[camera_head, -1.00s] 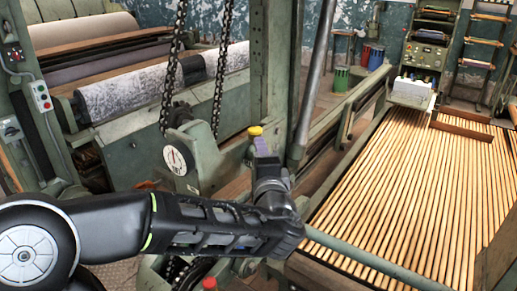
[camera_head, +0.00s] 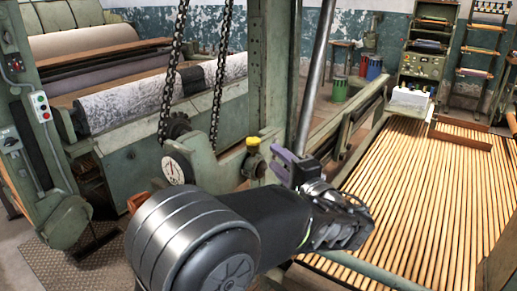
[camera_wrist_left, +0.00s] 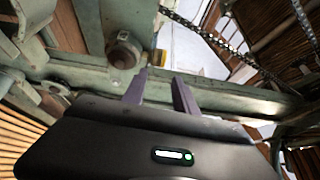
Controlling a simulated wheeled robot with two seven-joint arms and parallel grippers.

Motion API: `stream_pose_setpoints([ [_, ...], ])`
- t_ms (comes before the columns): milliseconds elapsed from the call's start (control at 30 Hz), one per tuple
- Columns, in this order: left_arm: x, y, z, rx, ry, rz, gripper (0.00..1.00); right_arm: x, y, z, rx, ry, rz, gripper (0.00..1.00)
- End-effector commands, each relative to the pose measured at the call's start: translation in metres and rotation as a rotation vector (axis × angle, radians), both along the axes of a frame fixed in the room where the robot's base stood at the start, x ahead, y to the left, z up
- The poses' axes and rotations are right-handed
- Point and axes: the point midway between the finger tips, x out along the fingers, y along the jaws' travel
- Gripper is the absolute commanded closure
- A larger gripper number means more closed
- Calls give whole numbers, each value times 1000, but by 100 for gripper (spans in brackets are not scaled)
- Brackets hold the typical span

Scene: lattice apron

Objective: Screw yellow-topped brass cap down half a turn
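The yellow-topped brass cap (camera_head: 253,142) stands upright on a brass fitting on the green machine frame, near the middle of the head view. My right gripper is in neither view.
A white dial (camera_head: 175,170) and hanging chains (camera_head: 218,75) are left of the cap. A green post (camera_head: 272,70) rises behind it, with a grey pipe (camera_head: 318,75) to the right. A round fitting (camera_wrist_left: 122,52) shows in the wrist view. A slatted bed (camera_head: 430,190) fills the right.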

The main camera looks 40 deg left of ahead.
Motion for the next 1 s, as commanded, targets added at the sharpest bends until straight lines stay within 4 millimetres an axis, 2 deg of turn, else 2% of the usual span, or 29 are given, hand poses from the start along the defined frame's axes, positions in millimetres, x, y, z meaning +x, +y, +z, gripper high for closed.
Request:
stream_pose_setpoints([
  [100,-7,6,-2,-34,-17,37,65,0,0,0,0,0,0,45],
  [567,-4,12,-4,-33,-15,35,65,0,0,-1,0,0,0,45],
  [1000,12,51,-4,-34,-13,37,65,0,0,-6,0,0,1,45],
])
